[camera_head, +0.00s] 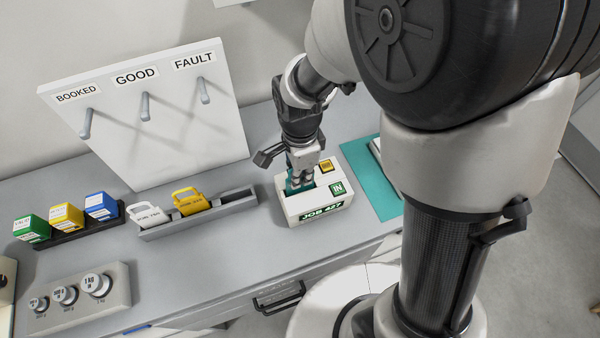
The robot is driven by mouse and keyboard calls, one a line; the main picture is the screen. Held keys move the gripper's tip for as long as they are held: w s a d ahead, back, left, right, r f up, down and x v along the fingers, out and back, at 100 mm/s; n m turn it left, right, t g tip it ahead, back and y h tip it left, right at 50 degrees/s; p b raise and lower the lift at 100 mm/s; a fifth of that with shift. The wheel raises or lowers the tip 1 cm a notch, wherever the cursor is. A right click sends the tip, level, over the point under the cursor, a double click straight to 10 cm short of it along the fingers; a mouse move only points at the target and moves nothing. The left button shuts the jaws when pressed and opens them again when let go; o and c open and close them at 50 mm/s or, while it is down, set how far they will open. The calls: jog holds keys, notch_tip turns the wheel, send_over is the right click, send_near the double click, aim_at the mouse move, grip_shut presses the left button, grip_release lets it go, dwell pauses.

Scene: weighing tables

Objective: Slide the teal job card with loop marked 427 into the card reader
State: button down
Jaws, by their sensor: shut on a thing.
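The card reader (290,208) is a white box with a dark green "JOB 427" label on its front, a green "IN" label and a yellow label on top. My gripper (302,180) points down right over the reader's top and is shut on the teal job card (291,185). Only a small teal part of the card shows between the fingers and the reader's top. The card's number and loop are hidden, and I cannot tell how deep the card sits in the slot.
A grey rack (235,202) with white and yellow cards stands left of the reader. A teal mat (364,160) lies to the right. A board (160,125) with pegs marked BOOKED, GOOD and FAULT stands behind. Coloured boxes (65,217) and a weight block (75,300) are at left.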

jog(key=c, duration=1.7)
grip_release()
jog(key=shift+r, duration=0.1)
notch_tip(320, 180, up, 12)
jog(key=shift+f, duration=0.2)
jog(key=shift+r, duration=0.15)
jog(key=shift+s+d+r, duration=0.15)
jog(key=shift+d+r, duration=0.1)
jog(key=s+d+r+n+t, duration=0.1)
jog(key=s+d+n, duration=0.2)
jog(key=s+n, duration=0.1)
jog(key=s+d+r+n+t+b, duration=0.1)
jog(key=s+d+r+n+t, duration=0.1)
jog(key=s+d+n, duration=0.2)
jog(key=s+d+r+n+t, duration=0.1)
jog(key=s+d+r+n, duration=0.1)
jog(key=s+n, duration=0.3)
jog(key=shift+s+d+n+t, duration=0.15)
jog(key=shift+d+n+t, duration=0.15)
jog(key=shift+d+n, duration=0.5)
